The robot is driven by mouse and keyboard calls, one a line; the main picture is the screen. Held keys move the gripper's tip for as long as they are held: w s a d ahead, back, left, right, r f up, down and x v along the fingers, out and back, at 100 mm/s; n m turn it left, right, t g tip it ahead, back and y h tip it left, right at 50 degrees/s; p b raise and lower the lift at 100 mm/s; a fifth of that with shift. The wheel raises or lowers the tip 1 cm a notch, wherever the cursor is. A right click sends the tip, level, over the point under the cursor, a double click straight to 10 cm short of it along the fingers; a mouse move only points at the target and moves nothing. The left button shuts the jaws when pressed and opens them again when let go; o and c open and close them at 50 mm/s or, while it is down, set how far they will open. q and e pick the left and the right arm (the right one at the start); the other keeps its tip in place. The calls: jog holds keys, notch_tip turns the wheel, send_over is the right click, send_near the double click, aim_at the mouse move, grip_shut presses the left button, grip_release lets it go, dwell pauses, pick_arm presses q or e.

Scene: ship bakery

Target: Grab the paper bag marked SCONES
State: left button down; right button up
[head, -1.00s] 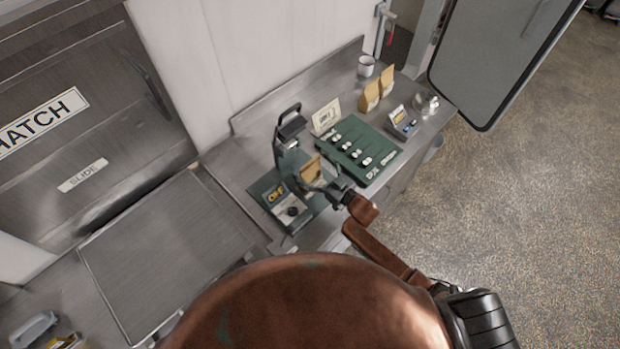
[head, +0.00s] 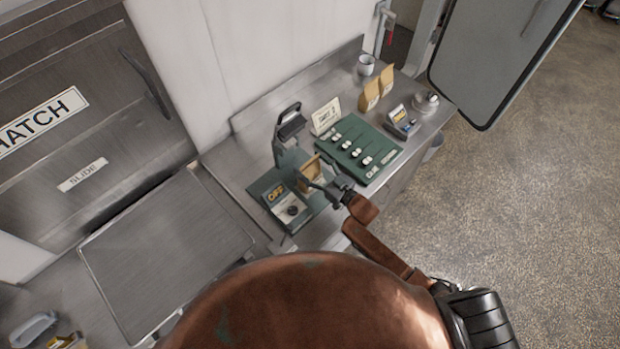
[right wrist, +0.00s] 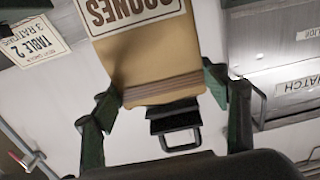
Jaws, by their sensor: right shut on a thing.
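The paper bag marked SCONES (right wrist: 150,60) is tan with a white label, and its lettering appears upside down in the right wrist view. In the head view the bag (head: 311,169) is at the green device on the counter. My right gripper (right wrist: 165,90) is shut on the bag, with one dark green finger on each side of it. In the head view my right gripper (head: 325,184) reaches the bag from the lower right. I cannot tell whether the bag touches the surface under it. My left gripper is not in view.
A green device with a raised handle (head: 290,127) and an OFF sign (head: 275,194) stands close by the bag. To its right are a green panel with several knobs (head: 378,167), a card (head: 326,115), two tan bags (head: 378,90) and a mug (head: 366,64).

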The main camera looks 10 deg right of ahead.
jog(key=shift+c, duration=1)
jog(key=shift+r, duration=0.1)
